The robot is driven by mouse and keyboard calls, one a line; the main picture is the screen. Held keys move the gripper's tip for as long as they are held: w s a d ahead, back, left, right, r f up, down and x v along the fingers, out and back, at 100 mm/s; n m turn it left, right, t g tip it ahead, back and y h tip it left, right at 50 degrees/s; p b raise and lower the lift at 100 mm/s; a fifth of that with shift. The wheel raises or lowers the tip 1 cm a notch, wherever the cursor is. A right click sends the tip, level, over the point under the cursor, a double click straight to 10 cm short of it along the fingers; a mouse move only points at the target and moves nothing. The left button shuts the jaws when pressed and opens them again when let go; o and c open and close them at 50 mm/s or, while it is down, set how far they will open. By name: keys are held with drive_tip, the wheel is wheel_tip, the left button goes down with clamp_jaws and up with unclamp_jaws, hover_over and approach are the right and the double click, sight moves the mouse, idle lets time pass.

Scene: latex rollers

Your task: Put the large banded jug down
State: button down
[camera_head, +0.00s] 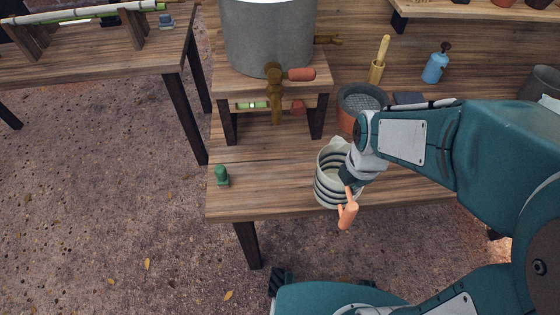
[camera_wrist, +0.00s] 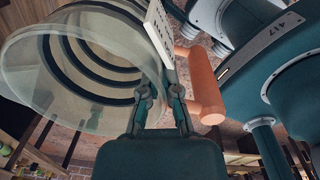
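The large banded jug (camera_head: 328,188) is pale with dark rings and has an orange handle (camera_head: 347,215). It appears upright at the front of the wooden table, and I cannot tell whether its base touches the tabletop. My gripper (camera_head: 348,178) is at the jug's right side, by the handle. In the wrist view the jug's open mouth and ringed inside (camera_wrist: 85,75) fill the left, with the orange handle (camera_wrist: 207,88) to the right. The fingers (camera_wrist: 161,95) close on the jug's side between mouth and handle. Their exact contact is partly hidden.
A large grey pot (camera_head: 268,40) with a tap stands on a wooden stand behind. A small green object (camera_head: 221,176) sits at the table's left front. The tabletop (camera_head: 270,175) between is bare.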

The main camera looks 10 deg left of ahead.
drive_tip(key=w+a+f, duration=0.1)
drive_tip(key=w+a, duration=0.1)
drive_tip(key=a, duration=0.6)
drive_tip(key=w+a+f, duration=0.2)
drive_tip(key=w+a, duration=0.1)
drive_tip(key=a, duration=0.4)
drive_tip(key=shift+w+a+f, duration=0.25)
drive_tip(key=shift+w+a, duration=0.05)
drive_tip(key=shift+a, duration=0.05)
drive_tip(key=c, duration=1.2)
unclamp_jaws()
drive_tip(key=shift+f, duration=0.15)
drive_tip(key=shift+c, duration=0.2)
drive_tip(key=o, duration=0.4)
drive_tip(key=shift+o, duration=0.2)
wheel_tip(320, 180, up, 12)
drive_tip(key=shift+s+d, duration=0.15)
drive_tip(key=shift+s, duration=0.05)
